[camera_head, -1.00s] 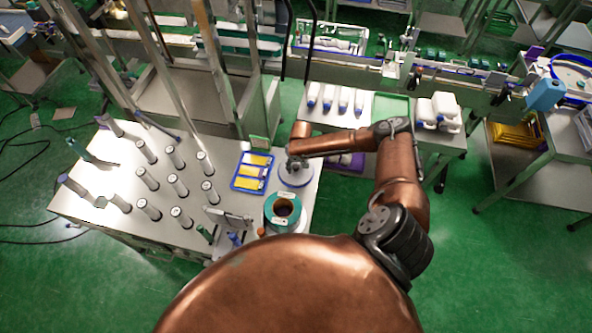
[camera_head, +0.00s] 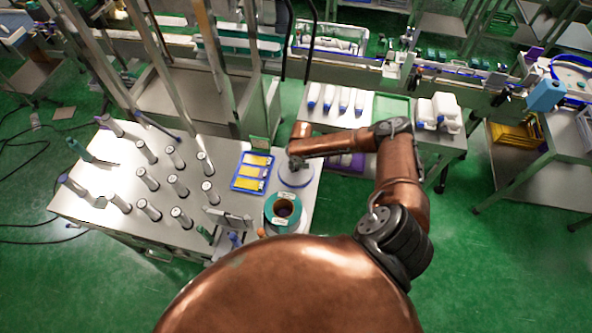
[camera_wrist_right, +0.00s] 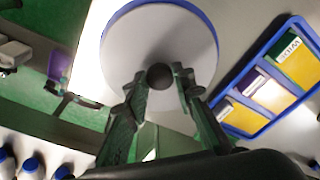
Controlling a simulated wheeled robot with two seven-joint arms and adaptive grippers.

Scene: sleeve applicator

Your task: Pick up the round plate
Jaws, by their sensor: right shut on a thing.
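The round plate (camera_head: 296,176) is a pale disc with a blue rim, on the right part of the steel table beside the blue tray. In the right wrist view the plate (camera_wrist_right: 130,40) fills the upper middle, with a dark round knob (camera_wrist_right: 160,76) at its centre. My right gripper (camera_head: 295,163) is over the plate. In the wrist view its fingers (camera_wrist_right: 157,85) stand on either side of the knob and are shut on it. I cannot tell whether the plate touches the table. My left gripper is not in view.
A blue tray (camera_head: 236,184) with yellow cards lies left of the plate. A green-and-white roll (camera_head: 270,213) stands in front of it. Several grey cylinders (camera_head: 146,178) stand on the table's left.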

